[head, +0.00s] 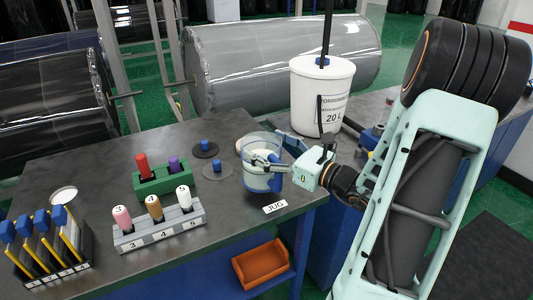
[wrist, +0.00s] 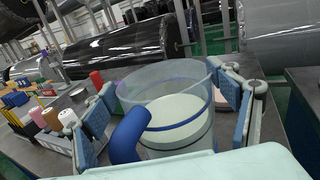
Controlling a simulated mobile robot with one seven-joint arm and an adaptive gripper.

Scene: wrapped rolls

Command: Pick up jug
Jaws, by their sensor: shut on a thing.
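The jug (head: 261,180) is a clear vessel with pale contents, a blue band and a blue handle. It stands upright near the front right edge of the dark table, behind the "JUG" label in the head view. In the wrist view the jug (wrist: 178,112) fills the middle, with its blue handle (wrist: 127,137) towards me. My gripper (head: 272,163) reaches in from the right and is shut on the jug. In the wrist view its blue-padded fingers (wrist: 165,108) lie on both sides of the jug. I cannot tell whether the jug's base touches the table.
Left of the jug stand a green holder (head: 166,181) and a grey numbered block (head: 160,228) with coloured pegs. Dark discs with blue knobs (head: 215,169) lie close by. A white bucket (head: 321,95) stands behind right. An orange bin (head: 262,264) sits below the tabletop.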

